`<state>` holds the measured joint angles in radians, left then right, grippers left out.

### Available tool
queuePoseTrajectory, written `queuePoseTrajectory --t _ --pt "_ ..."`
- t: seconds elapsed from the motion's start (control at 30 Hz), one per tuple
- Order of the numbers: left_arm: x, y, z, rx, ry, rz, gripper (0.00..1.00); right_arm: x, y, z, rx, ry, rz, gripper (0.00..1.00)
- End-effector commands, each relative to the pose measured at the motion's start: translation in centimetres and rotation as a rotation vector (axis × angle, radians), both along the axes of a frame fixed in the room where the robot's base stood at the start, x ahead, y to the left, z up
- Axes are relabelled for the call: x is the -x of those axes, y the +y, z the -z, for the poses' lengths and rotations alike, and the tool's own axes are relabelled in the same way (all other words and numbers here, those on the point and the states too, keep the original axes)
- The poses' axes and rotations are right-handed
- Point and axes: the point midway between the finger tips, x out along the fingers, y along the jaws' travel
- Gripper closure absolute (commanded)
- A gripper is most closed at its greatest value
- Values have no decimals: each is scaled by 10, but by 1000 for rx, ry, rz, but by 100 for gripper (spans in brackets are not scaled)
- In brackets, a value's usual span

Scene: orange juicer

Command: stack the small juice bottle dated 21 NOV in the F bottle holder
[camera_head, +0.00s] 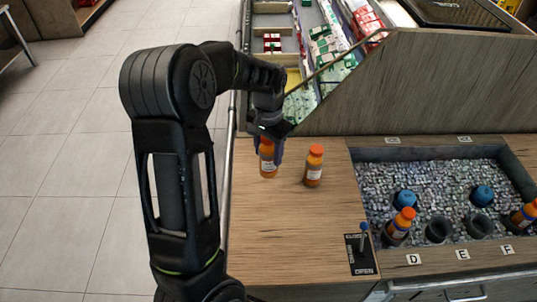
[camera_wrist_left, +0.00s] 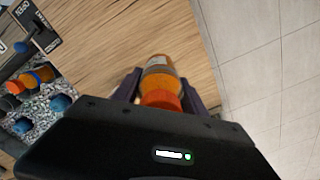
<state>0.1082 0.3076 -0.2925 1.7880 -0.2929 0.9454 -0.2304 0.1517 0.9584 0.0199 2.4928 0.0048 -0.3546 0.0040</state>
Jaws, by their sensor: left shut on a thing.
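My left gripper (camera_head: 270,140) is shut on a small orange juice bottle (camera_head: 268,163) at the left side of the wooden counter. The bottle is upright in the head view; its orange cap is mostly hidden by the gripper. The left wrist view shows the held bottle (camera_wrist_left: 158,80) between the two fingers (camera_wrist_left: 155,90). A second orange juice bottle (camera_head: 314,165) stands upright on the counter just right of it. The date labels are too small to read. The F label (camera_head: 508,249) is at the right of the sunken bed, with a tilted bottle (camera_head: 524,215) in the holder above it.
The pebble-filled bed (camera_head: 400,180) holds dark cups: one at D has a tilted bottle (camera_head: 400,226), one at E (camera_head: 479,226) looks empty. A lever panel (camera_head: 362,250) sits left of the bed. A wooden partition (camera_head: 430,85) rises behind.

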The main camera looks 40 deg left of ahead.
Motion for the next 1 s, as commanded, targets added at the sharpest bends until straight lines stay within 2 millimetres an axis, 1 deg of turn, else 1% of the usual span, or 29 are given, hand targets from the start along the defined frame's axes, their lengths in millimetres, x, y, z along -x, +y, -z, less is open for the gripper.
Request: queuePoseTrajectory --t 0.4,0.47,0.57,0.67,0.77,0.83,0.9,1.0 --pt "-1 -1 0 0 -1 0 100 0 0 0 0 0 0 100" --pt "-2 -4 -1 0 -1 1 100 0 0 0 0 0 0 100" --pt "-10 -18 -2 2 -1 5 100 0 0 0 0 0 0 100" --pt "-23 -43 -7 4 -3 7 100 0 0 0 0 0 0 100" --pt "-37 -80 -12 6 -3 9 100 0 0 0 0 0 0 100" --pt "-46 -108 -17 6 -3 8 100 0 0 0 0 0 0 100" --pt "-53 -136 -21 5 -2 6 100 0 0 0 0 0 0 100" --pt "-58 -168 -27 2 -2 1 100 0 0 0 0 0 0 100"
